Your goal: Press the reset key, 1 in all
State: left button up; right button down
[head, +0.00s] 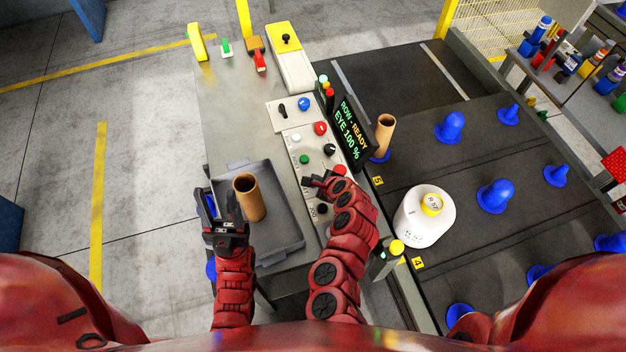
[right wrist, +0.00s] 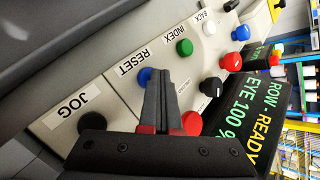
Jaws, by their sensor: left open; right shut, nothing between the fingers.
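The reset key is a blue round button (right wrist: 144,75) beside the printed word RESET on the light key panel (right wrist: 112,88). My right gripper (right wrist: 165,76) is shut and empty, its fingertips over the panel right beside the blue key and partly covering its edge. I cannot tell whether they touch it. In the head view the right gripper (head: 312,182) hides the reset key. My left gripper (head: 222,212) is open over the grey tray (head: 283,240), just left of a brown cardboard tube (head: 249,198), with nothing visible between its fingers.
A red button (right wrist: 191,123) lies just right of the fingers. A display (head: 350,133) reads "ROW - READY, EYE 100 %". A white bobbin (head: 423,220) stands right.

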jog(key=shift+r+p, duration=0.3)
jog(key=shift+r, duration=0.3)
jog(key=shift+r, duration=0.1)
notch_tip(320, 180, up, 5)
jog(key=p, duration=0.4)
dwell(0.6)
